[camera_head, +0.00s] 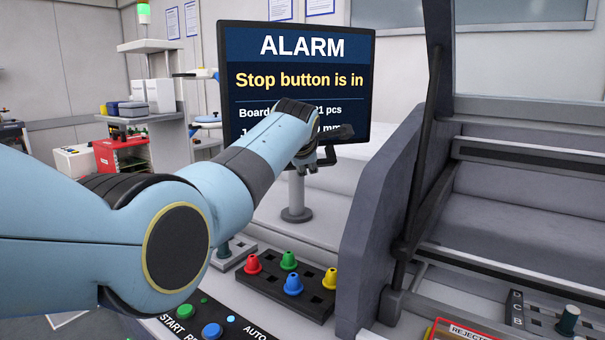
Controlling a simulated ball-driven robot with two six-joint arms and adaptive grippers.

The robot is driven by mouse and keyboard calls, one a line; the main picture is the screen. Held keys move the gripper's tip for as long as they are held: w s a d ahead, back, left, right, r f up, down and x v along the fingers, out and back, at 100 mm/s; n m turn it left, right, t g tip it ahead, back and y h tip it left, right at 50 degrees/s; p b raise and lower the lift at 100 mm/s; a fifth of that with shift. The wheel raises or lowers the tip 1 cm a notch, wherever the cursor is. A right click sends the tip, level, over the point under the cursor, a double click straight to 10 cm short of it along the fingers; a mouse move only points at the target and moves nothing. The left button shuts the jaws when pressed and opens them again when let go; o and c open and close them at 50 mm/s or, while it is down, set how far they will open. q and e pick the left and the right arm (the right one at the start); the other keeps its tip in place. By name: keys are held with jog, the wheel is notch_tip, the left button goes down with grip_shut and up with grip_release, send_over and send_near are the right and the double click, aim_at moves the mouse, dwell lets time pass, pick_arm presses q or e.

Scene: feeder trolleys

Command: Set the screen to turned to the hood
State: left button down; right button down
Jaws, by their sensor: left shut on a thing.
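The screen (300,75) stands on a grey post with a round foot (296,214) and faces me. It reads "ALARM" and "Stop button is in"; my left arm covers part of its lower lines. My left gripper (328,152) is at the screen's lower edge, right of the post, and is shut on a part of the screen there. The exact grip point is small and partly hidden by the gripper itself. The hood (440,130), with a dark frame and grey side panel, stands to the right of the screen. My right gripper is not in view.
A dark block (300,297) with red, green, blue and yellow cone-shaped pieces sits below the screen. A control panel (215,312) with buttons lies in front. A red-edged reject tray (458,331) is at lower right. Trolleys and shelves stand at the back left.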

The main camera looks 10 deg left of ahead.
pick_arm(q)
jog(key=shift+w+d+n+y+b, duration=0.3)
jog(key=shift+d+n+y+b, duration=0.25)
jog(key=shift+n+y+b, duration=0.2)
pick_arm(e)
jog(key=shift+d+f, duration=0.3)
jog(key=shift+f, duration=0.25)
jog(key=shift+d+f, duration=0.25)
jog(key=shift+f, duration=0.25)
pick_arm(q)
jog(key=c, duration=1.6)
grip_release()
jog(key=shift+o, duration=0.2)
jog(key=shift+w+f, duration=0.1)
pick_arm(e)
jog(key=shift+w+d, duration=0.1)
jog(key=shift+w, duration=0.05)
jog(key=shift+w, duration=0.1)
pick_arm(q)
jog(key=v, duration=0.7)
jog(key=shift+r, duration=0.2)
